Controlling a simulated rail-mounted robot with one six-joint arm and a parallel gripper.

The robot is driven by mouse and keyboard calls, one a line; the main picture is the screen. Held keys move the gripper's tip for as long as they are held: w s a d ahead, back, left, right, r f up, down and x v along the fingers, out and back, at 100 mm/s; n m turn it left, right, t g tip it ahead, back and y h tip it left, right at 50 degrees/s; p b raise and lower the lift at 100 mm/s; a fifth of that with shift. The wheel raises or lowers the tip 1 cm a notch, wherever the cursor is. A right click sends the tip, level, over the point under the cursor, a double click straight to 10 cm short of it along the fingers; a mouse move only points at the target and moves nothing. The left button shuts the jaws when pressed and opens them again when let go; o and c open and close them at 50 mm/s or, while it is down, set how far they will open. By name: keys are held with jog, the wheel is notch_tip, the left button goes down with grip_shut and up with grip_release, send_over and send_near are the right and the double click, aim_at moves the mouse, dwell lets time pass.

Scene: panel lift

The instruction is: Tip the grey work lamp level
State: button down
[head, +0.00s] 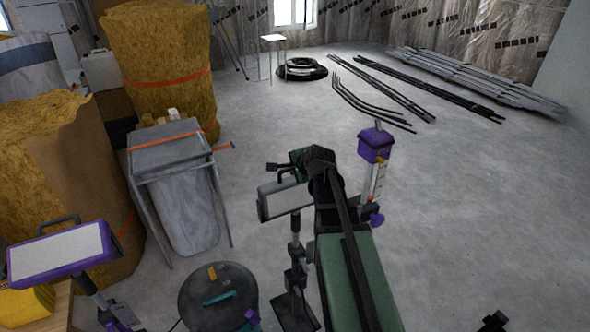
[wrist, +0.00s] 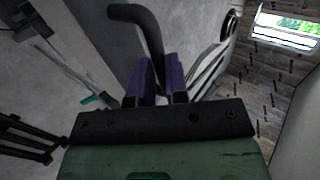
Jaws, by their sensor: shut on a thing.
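The grey work lamp (head: 285,201) stands left of my arm in the head view, on a dark stand (head: 296,265). Its pale panel is tilted, with the right end higher than the left. In the wrist view, the purple fingers of my gripper (wrist: 161,82) are closed around a black curved bar (wrist: 148,28), which looks like the lamp's handle. In the head view the fingertips are hard to make out; my dark wrist is beside the top of the lamp.
A purple-framed lamp (head: 62,254) stands at lower left. A dark round drum (head: 218,299) with a teal tool on it is close to the lamp stand. A grey bin (head: 185,205) stands behind. A purple device on a post (head: 375,145) is right of my arm. Open floor lies beyond.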

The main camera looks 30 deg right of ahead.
jog(key=shift+s, duration=0.6)
jog(key=shift+s+a, duration=0.1)
jog(key=shift+s, duration=0.05)
jog(key=shift+s+f, duration=0.1)
jog(key=shift+f, duration=0.05)
jog(key=c, duration=1.1)
grip_release()
